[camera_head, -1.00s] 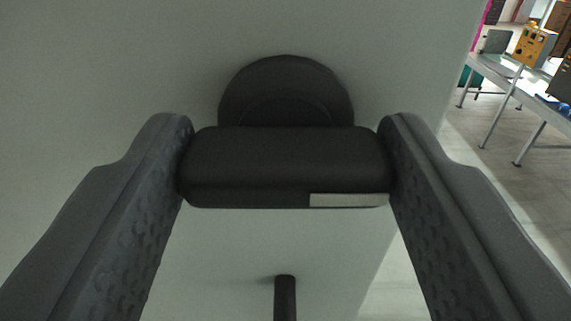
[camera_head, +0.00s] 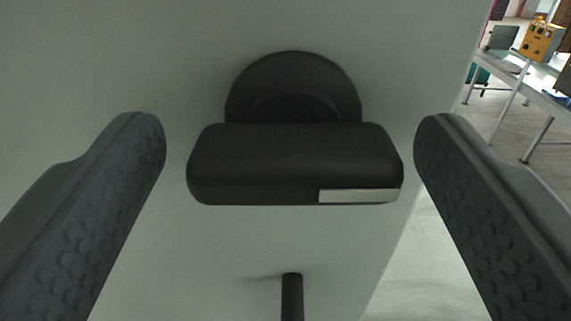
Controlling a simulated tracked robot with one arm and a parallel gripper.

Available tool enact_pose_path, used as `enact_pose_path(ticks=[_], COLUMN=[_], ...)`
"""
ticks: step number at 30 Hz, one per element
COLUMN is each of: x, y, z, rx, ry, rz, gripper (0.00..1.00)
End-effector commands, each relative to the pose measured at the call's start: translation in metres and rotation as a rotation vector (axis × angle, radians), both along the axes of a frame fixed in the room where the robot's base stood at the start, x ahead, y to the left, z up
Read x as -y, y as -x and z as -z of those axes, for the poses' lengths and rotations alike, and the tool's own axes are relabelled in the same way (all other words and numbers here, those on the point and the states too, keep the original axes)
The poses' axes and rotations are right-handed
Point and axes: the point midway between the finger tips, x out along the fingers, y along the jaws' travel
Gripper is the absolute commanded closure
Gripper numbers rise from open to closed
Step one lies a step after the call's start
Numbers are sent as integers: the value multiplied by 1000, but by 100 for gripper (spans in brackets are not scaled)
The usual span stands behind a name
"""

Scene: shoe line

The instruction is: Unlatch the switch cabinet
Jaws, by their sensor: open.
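The switch cabinet's pale door (camera_head: 120,60) fills most of the view. A black latch handle (camera_head: 290,160) lies across it horizontally, with a light grey strip at its lower right corner. Its round black base (camera_head: 292,85) sits behind and above it on the door. My gripper (camera_head: 290,145) is open, with one finger on each side of the handle. A gap shows between each finger and the handle's ends, wider on the left. A thin black bar (camera_head: 291,295) stands out below the handle; its lower end is cut off by the frame.
The cabinet's right edge runs down the right side of the view. Beyond it is a light floor (camera_head: 425,260) and a table (camera_head: 530,85) holding a yellow box (camera_head: 541,41) and other items, all well away from my gripper.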

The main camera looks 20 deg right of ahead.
Motion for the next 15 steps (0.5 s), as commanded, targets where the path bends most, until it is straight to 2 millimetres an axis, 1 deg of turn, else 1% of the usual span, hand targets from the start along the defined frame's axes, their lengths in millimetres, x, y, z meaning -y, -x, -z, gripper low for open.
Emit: enact_pose_path(ticks=[5, 15], x=[-2, -14], y=[9, 46], z=[1, 3], rx=[1, 0], ry=[0, 0], rz=[0, 1], gripper=[25, 25])
